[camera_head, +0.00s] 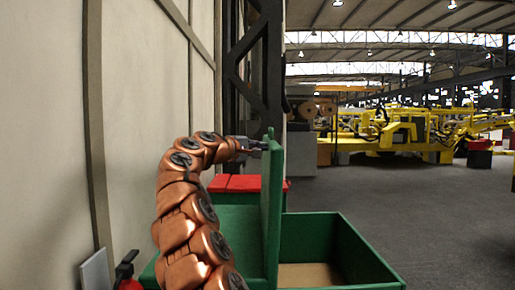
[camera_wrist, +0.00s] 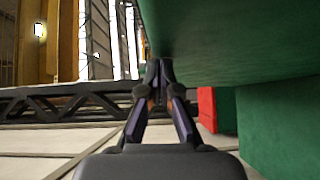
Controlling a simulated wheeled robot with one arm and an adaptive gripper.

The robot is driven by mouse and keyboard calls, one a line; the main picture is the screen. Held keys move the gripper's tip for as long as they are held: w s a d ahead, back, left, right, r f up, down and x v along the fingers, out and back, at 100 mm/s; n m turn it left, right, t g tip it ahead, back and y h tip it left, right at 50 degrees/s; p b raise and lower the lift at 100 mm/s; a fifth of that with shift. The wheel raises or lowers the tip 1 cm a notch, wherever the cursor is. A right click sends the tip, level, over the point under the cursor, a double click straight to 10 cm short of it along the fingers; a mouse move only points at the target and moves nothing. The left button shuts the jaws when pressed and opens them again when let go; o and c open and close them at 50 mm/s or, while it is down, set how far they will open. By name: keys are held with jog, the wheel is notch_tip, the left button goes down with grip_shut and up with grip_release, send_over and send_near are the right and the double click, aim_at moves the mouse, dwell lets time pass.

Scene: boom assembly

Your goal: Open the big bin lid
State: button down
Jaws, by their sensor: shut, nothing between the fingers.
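The big green bin (camera_head: 340,250) stands in front of me in the head view. Its right part is open, with a brown floor showing inside. The green lid (camera_head: 272,200) stands upright on edge at the left side of this opening. My gripper (camera_head: 262,144) is at the top of the lid, on its left side. In the wrist view the closed fingertips (camera_wrist: 160,68) are beside the lid's large green face (camera_wrist: 225,40), with nothing between them. I cannot tell whether they touch the lid.
A pale wall (camera_head: 140,110) runs close along my left. Red-lidded bins (camera_head: 235,183) stand behind the green bin. A red extinguisher-like object (camera_head: 127,270) is at the lower left. Yellow machinery (camera_head: 400,135) stands far back right. The grey floor (camera_head: 440,210) on the right is clear.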

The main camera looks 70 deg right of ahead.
jog(key=s+d+m+y+p, duration=0.1)
jog(key=s+d, duration=0.2)
jog(key=s, duration=0.4)
jog(key=shift+s+d+t, duration=0.2)
jog(key=shift+s+t, duration=0.05)
jog(key=shift+t, duration=0.15)
dwell(0.3)
jog(key=w+d+r+b+v, duration=0.1)
jog(key=w+v, duration=0.1)
jog(key=v, duration=1)
jog(key=shift+w+a+b, duration=0.35)
jog(key=shift+w, duration=0.1)
